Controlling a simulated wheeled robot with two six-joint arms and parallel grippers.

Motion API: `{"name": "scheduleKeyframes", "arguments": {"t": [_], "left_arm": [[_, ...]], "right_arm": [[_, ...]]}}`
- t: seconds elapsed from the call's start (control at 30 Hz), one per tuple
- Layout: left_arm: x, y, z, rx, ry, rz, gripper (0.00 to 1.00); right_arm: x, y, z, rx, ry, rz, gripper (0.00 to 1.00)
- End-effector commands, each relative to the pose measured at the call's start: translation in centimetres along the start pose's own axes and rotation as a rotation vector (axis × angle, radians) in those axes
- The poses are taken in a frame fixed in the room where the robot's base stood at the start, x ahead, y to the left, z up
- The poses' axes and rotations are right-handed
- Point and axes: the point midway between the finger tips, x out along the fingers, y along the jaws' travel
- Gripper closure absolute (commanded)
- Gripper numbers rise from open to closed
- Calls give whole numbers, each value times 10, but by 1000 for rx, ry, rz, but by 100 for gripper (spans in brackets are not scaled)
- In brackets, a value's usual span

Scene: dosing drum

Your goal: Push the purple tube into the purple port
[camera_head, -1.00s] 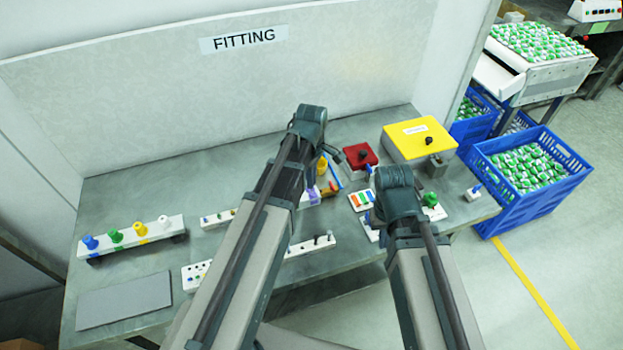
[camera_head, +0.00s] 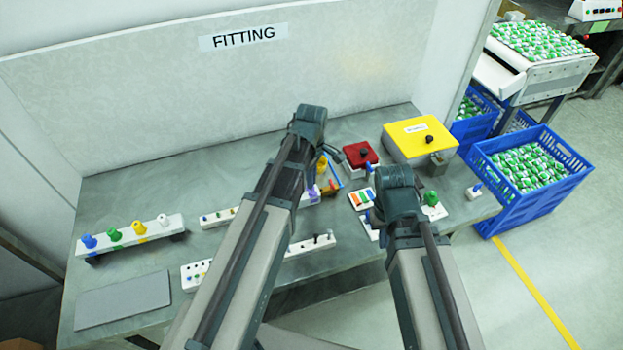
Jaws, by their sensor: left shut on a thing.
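A small purple piece (camera_head: 313,194) shows just right of my left forearm, at the end of a white block. It is too small and too covered to tell tube from port. My left gripper (camera_head: 330,153) is mostly hidden behind its wrist, above and slightly right of the purple piece. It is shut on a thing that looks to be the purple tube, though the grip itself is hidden. My right arm's wrist (camera_head: 397,195) is over the right part of the bench, and its gripper is hidden beneath it.
A red box (camera_head: 361,157) and a yellow box (camera_head: 420,140) stand at the back right. A white rack (camera_head: 131,237) with coloured pegs and a grey pad (camera_head: 122,301) lie at left. White strips with small parts lie under my left arm. Blue crates (camera_head: 530,170) stand right of the bench.

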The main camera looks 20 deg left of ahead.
Motion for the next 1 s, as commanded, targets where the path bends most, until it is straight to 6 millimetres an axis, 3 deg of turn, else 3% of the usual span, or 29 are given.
{"name": "scheduleKeyframes", "arguments": {"t": [1.0], "left_arm": [[15,0,0,0,0,0,100]], "right_arm": [[14,-1,-1,0,0,0,100]]}}
